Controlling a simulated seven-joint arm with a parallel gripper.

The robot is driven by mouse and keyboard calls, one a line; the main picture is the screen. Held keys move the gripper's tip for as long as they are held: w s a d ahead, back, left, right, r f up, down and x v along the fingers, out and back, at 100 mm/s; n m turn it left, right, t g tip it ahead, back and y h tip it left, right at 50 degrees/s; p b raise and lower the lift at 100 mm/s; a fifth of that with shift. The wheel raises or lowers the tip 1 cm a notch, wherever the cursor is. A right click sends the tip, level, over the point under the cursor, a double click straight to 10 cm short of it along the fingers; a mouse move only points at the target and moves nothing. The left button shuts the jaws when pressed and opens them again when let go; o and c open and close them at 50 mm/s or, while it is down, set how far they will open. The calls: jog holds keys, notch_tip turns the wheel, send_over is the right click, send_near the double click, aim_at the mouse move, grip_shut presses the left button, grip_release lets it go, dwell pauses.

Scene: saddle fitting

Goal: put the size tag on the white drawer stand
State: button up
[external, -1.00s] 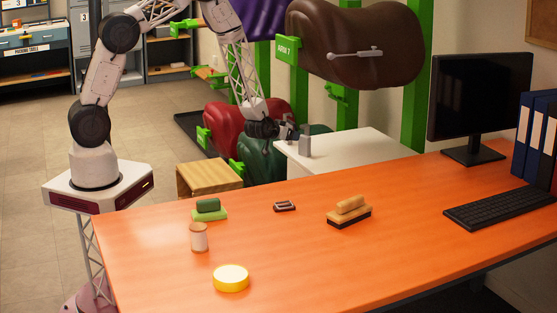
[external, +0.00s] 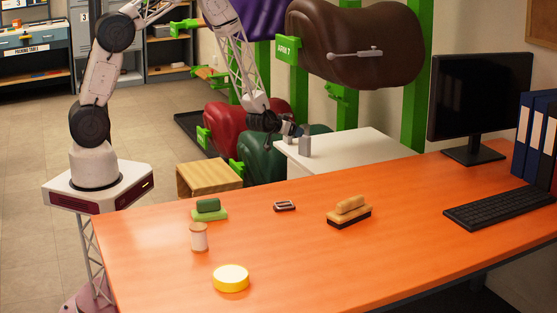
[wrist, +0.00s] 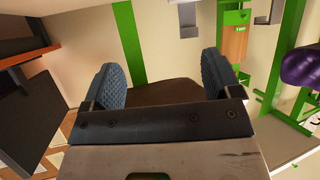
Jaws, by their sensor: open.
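A small grey upright piece (external: 304,147) stands on the top of the white drawer stand (external: 350,148), near its left end. It may be the size tag; no marking on it can be read. My gripper (external: 291,130) is just above and left of the piece, over the stand's left edge. In the wrist view my gripper (wrist: 160,82) has its two blue-grey fingers wide apart, with nothing held between them. The stand's front is partly hidden by the orange desk.
The orange desk (external: 140,240) holds a green block (external: 208,210), a spool (external: 198,238), a yellow tin (external: 231,278), a small dark red item (external: 285,206) and a brush (external: 349,211). A brown saddle (external: 355,45) hangs above the stand. The stand's right side is clear.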

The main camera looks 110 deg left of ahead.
jog(key=w+d+r+m+t+h, duration=0.1)
jog(key=w+d+r+m+h, duration=0.2)
jog(key=d+r, duration=0.8)
jog(key=w+d+r+m+t+h, duration=0.1)
jog(key=w+d+r+m+h, duration=0.2)
jog(key=d+r, duration=0.75)
jog(key=s+d+r+m+h, duration=0.1)
jog(key=s+d+r, duration=0.15)
jog(key=d, duration=0.45)
jog(key=s+d+r+m+g+h, duration=0.1)
jog(key=d+r+h, duration=0.15)
jog(key=d, duration=0.45)
jog(key=s+d+r, duration=0.2)
jog(key=d+r, duration=0.2)
jog(key=d, duration=0.4)
jog(key=s+d+r+m+g, duration=0.1)
jog(key=s+d+r, duration=0.1)
jog(key=s+d, duration=0.3)
jog(key=s+d+r+m+g+h, duration=0.1)
jog(key=s+d, duration=0.5)
jog(key=s, duration=0.6)
jog(key=s+d+r+m+g+h, duration=0.1)
jog(key=s+d+r+m+g, duration=0.1)
jog(key=s, duration=0.7)
jog(key=d+r+m, duration=0.1)
jog(key=d+r, duration=0.1)
jog(key=d, duration=0.1)
jog(key=shift+s+d+r, duration=0.2)
jog(key=shift+s+d, duration=0.1)
jog(key=shift+d, duration=0.1)
